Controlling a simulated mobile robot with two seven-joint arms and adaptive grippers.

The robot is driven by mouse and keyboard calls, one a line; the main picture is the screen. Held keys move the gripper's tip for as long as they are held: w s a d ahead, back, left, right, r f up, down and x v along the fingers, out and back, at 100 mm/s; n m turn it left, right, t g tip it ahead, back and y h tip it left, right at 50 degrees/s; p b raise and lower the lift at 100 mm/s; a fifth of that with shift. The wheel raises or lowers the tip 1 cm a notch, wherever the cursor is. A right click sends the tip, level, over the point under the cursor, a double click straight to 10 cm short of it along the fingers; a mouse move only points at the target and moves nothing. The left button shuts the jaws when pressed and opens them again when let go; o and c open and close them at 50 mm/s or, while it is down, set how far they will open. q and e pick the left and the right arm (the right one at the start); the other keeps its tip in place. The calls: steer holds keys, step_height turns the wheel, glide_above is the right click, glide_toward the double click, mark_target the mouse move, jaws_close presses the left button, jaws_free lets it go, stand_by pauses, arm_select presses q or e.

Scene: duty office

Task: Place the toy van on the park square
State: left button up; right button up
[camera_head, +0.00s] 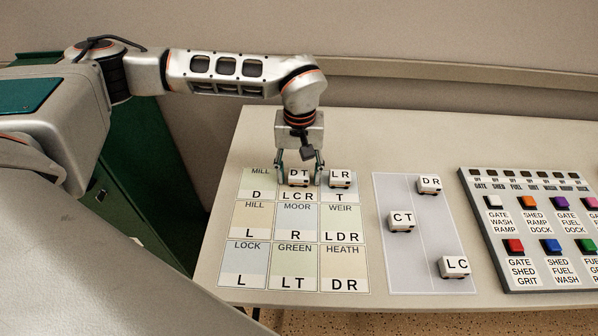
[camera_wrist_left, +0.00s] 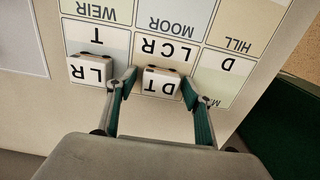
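A white toy van marked DT (camera_head: 299,177) stands on the top middle square of the lettered board (camera_head: 250,217), the square marked LCR. It also shows upside down in the left wrist view (camera_wrist_left: 160,82). My left gripper (camera_head: 298,182) is lowered over this van, one finger on each side, with narrow gaps showing, so it looks open. A van marked LR (camera_head: 340,178) stands on the top right square, marked T. The names of these two squares are hidden, and no readable label says PARK. My right gripper is not in view.
Vans marked DR (camera_head: 429,184), CT (camera_head: 401,221) and LC (camera_head: 454,267) stand on a grey mat (camera_head: 420,279) right of the board. A button panel (camera_head: 530,275) lies farther right. The LR van is close beside my left finger. The lower board squares are clear.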

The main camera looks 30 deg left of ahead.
mark_target(299, 174)
arm_select(q)
steer(key=shift+r, duration=0.15)
step_height(299, 174, up, 12)
steer(key=p, duration=0.1)
stand_by(0.6)
steer(key=shift+s, duration=0.15)
stand_by(0.3)
